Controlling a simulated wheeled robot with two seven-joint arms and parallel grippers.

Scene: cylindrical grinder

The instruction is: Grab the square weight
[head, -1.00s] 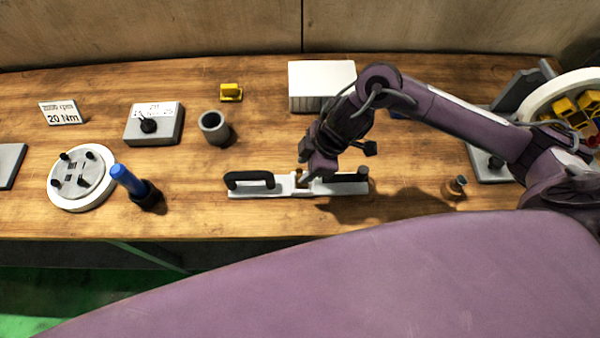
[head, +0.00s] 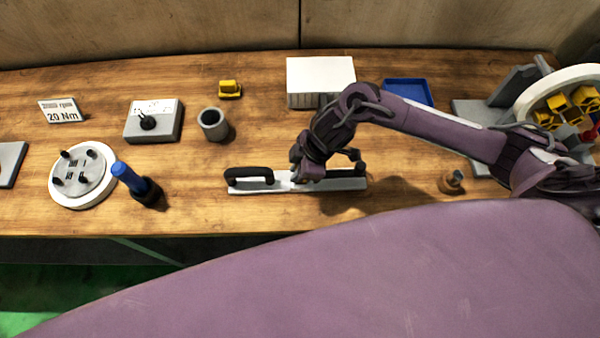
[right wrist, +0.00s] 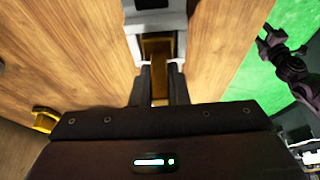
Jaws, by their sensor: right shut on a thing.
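A brass-coloured square-edged block (right wrist: 158,58), apparently the square weight, sits between the fingers of my right gripper (right wrist: 160,82) in the right wrist view. The fingers are shut on its sides. In the head view my right gripper (head: 306,176) is down at the middle of a pale metal bar (head: 335,185) with a black handle (head: 248,176) at its left end. The gripper hides the block there. A dark purple arm end, likely my left gripper (right wrist: 272,42), shows over the green floor in the right wrist view; its jaws are unclear.
A white box (head: 320,80) and blue tray (head: 408,92) are behind. A small brown object (head: 452,181) stands right.

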